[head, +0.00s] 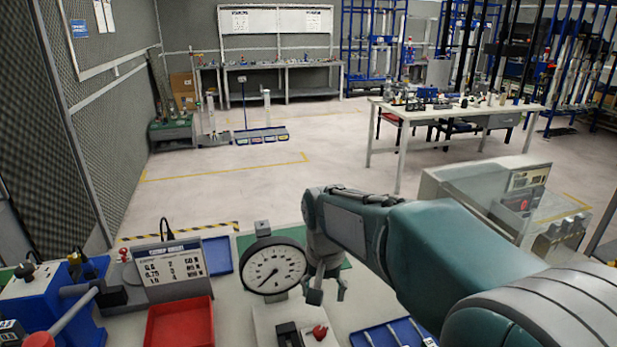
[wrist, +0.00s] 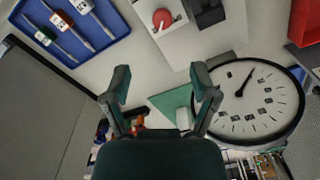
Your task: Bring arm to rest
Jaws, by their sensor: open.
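My arm (head: 430,250) reaches in from the right over the workbench in the head view. My gripper (head: 328,294) hangs at its end, just right of a round dial gauge (head: 274,266). In the wrist view my gripper (wrist: 163,88) shows two fingers spread apart with nothing between them. The dial gauge (wrist: 262,100) is beside the right finger there; I cannot tell whether they touch. Below my gripper is a light box with a red knob (head: 320,332); the knob also shows in the wrist view (wrist: 162,19).
A blue tray with tools (head: 392,335) lies right of the gripper. A red bin (head: 180,324), a sign stand (head: 172,270) and a blue device (head: 50,300) stand left. A clear-walled case (head: 485,195) stands right. Open floor (head: 230,190) lies beyond the bench.

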